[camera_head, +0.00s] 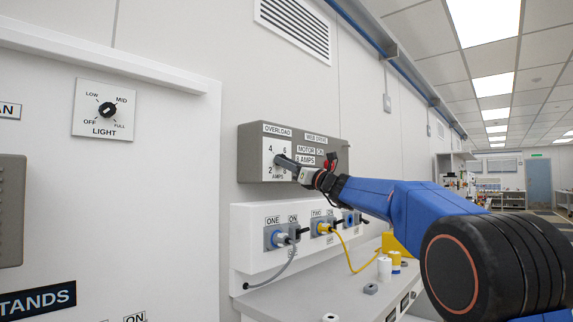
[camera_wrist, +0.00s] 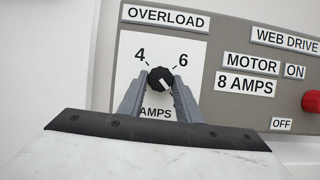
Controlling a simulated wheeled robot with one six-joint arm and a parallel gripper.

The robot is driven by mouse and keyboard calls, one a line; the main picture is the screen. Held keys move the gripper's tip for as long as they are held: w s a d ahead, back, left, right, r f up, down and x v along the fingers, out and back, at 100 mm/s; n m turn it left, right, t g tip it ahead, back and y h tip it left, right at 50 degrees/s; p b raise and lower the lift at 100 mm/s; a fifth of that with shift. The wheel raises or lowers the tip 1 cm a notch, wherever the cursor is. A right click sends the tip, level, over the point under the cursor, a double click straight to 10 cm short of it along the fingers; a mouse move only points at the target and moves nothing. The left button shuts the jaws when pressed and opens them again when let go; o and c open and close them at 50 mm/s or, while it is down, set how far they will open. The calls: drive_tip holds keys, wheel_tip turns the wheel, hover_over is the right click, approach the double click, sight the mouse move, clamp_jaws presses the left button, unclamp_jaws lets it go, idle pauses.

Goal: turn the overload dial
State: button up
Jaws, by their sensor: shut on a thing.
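The overload dial (camera_wrist: 160,76) is a round black knob on a white plate marked 4, 6 and AMPS, under an OVERLOAD label. A white mark on the knob appears to point to the lower right. The lower numbers are hidden behind my fingers in the wrist view. The plate (camera_head: 268,160) sits on a grey control box (camera_head: 250,140) on the wall in the head view, where my gripper (camera_head: 285,164) reaches it from the right and hides the knob. In the wrist view my gripper (camera_wrist: 160,86) is shut on the knob, one finger on each side.
The box also bears WEB DRIVE and MOTOR ON labels and a red button (camera_wrist: 312,101). A LIGHT dial (camera_head: 107,109) is on the left wall.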

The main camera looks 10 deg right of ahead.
drive_tip(key=o, duration=1)
drive_tip(key=shift+o, duration=0.2)
drive_tip(key=v, duration=1.7)
drive_tip(key=shift+s, duration=0.2)
drive_tip(key=shift+f, duration=0.15)
